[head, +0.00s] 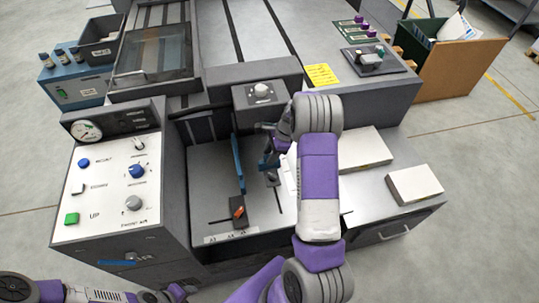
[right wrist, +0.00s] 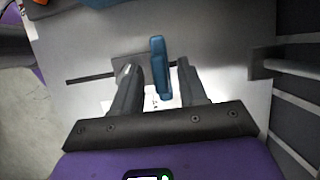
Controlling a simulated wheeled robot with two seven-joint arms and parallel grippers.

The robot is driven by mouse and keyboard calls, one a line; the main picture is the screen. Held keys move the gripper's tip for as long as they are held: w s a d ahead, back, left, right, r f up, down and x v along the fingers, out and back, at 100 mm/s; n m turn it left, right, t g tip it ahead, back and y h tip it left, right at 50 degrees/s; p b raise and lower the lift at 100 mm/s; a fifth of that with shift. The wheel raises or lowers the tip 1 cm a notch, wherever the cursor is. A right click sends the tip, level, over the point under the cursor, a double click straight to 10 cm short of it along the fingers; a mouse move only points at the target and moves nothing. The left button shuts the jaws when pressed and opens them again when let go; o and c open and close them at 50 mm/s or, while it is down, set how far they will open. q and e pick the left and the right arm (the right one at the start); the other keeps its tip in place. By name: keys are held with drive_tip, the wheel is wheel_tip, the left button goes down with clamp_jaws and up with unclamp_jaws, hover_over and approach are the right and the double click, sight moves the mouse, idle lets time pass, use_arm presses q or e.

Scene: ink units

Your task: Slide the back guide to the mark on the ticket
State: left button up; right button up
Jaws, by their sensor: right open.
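My right gripper (head: 272,150) is over the grey feed table (head: 210,180); its fingers point down. In the right wrist view the gripper (right wrist: 165,75) is open, with a blue upright plate (right wrist: 160,67) between its fingers, gaps showing on both sides. This plate, apparently the back guide, sits on a dark block by a slot (right wrist: 90,79). In the head view the gripper partly hides it. A longer blue guide bar (head: 238,165) stands to its left, above a dark block with an orange lever (head: 238,212). A yellow ticket (head: 321,75) with small unreadable text lies behind. My left gripper is out of view.
A control panel (head: 105,180) with a gauge and buttons stands left. A grey box with a round knob (head: 261,91) is just behind the gripper. White paper stacks (head: 363,148) (head: 414,184) lie right. A pale scale strip (head: 230,238) runs along the table's front edge.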

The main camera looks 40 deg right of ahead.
drive_tip(key=p+v, duration=0.1)
drive_tip(key=v, duration=0.5)
drive_tip(key=shift+r+p, duration=0.25)
drive_tip(key=shift+p, duration=0.15)
drive_tip(key=shift+s+d, duration=0.1)
